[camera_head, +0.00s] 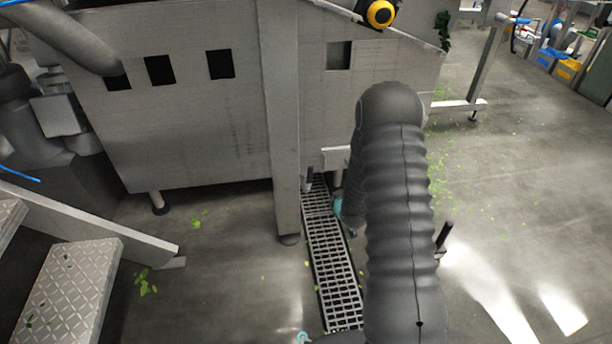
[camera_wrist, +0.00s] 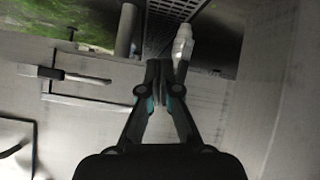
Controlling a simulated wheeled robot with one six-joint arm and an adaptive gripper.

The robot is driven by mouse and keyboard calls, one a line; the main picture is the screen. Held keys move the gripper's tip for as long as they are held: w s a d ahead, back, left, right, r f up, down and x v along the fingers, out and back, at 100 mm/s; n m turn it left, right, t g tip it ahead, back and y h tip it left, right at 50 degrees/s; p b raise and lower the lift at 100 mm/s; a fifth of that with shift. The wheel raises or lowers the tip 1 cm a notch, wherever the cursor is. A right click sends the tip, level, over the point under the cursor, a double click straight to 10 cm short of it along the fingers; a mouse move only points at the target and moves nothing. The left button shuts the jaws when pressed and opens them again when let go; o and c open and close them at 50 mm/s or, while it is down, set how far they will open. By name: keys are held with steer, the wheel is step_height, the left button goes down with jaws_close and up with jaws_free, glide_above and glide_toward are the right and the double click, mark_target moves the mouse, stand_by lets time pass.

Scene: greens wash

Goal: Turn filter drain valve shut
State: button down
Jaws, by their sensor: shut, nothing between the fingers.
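My gripper (camera_wrist: 160,78) is in the wrist view with its fingers together and nothing between them. A pale fitting with a narrow stem (camera_wrist: 182,45) stands just beyond and right of the fingertips; I cannot tell whether they touch. A lever-like bar with a dark end (camera_wrist: 68,75) lies to the left, apart from the fingers. I cannot tell for sure which of these is the drain valve. In the head view my arm hides most of the gripper and the area around it.
A large grey metal machine (camera_head: 190,130) stands on legs at the back. A floor drain grate (camera_head: 335,270) runs beneath it. Checkered metal steps (camera_head: 75,290) are at the lower left. Scattered green leaves (camera_head: 147,285) lie on the floor. Open floor (camera_head: 530,210) extends to the right.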

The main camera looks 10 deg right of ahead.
mark_target(309, 180)
step_height(309, 180, down, 7)
steer(key=w+a+n+t+y, duration=0.2)
steer(key=n+t+y, duration=0.1)
steer(key=n, duration=0.6)
step_height(309, 180, up, 8)
steer(key=w+a+n+t+y, duration=0.1)
steer(key=a+n+t+y, duration=0.25)
steer(key=n, duration=0.55)
steer(key=d+x, duration=0.1)
steer(key=x, duration=0.9)
steer(key=shift+w+b, duration=0.2)
steer(key=shift+b, duration=0.2)
steer(key=shift+m+t+h, duration=0.25)
steer(key=shift+m, duration=0.05)
